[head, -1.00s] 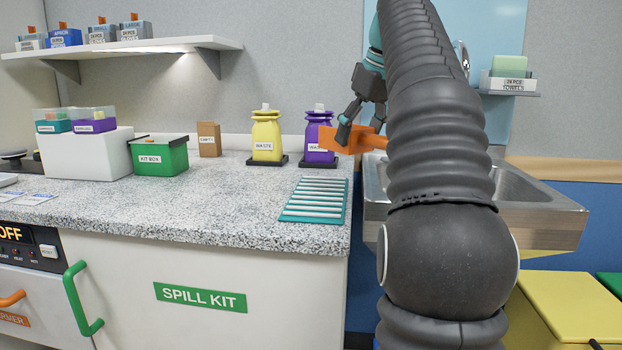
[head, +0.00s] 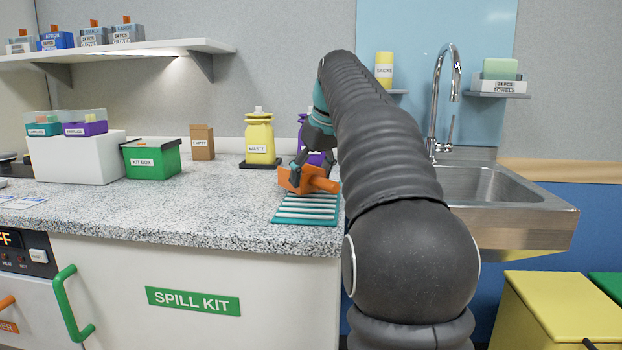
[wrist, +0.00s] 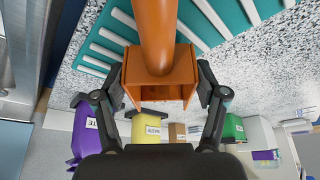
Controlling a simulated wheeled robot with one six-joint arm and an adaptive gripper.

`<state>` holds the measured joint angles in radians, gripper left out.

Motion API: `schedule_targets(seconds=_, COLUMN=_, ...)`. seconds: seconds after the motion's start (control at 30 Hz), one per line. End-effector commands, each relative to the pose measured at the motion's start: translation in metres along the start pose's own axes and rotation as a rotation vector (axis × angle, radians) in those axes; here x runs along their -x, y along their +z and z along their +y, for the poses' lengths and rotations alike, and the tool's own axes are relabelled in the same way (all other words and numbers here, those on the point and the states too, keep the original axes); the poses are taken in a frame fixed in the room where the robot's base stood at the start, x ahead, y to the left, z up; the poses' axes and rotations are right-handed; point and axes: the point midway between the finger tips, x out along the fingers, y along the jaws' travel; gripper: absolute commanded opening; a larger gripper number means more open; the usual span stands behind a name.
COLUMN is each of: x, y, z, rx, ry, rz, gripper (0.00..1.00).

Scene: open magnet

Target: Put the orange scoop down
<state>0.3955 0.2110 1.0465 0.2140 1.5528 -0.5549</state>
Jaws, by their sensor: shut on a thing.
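The orange scoop (head: 294,180) is in my gripper (head: 308,160), at the far end of the teal ribbed mat (head: 305,210) on the speckled counter. Its handle points right in the head view. In the wrist view the scoop (wrist: 160,75) sits between the two fingers of my gripper (wrist: 160,98), which press on its sides. The ribbed mat (wrist: 108,40) shows beyond the scoop there. I cannot tell whether the scoop touches the mat.
A yellow waste container (head: 259,138) stands behind the scoop, and a purple one (head: 316,157) is partly hidden by my arm. A green kit box (head: 151,159) and a brown box (head: 202,142) stand farther left. The sink (head: 490,185) is to the right. The counter left of the mat is clear.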

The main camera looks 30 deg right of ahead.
Motion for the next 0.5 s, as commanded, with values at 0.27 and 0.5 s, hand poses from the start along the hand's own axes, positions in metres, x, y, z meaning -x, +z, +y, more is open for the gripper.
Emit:
schedule_targets(seconds=0.27, x=-0.0031, y=0.0016, z=0.0001, rx=0.000, ry=0.001, rz=0.001, gripper=0.31)
schedule_targets(seconds=0.5, x=-0.0055, y=0.0025, z=0.0002, rx=0.000, ry=0.001, rz=0.001, gripper=0.89)
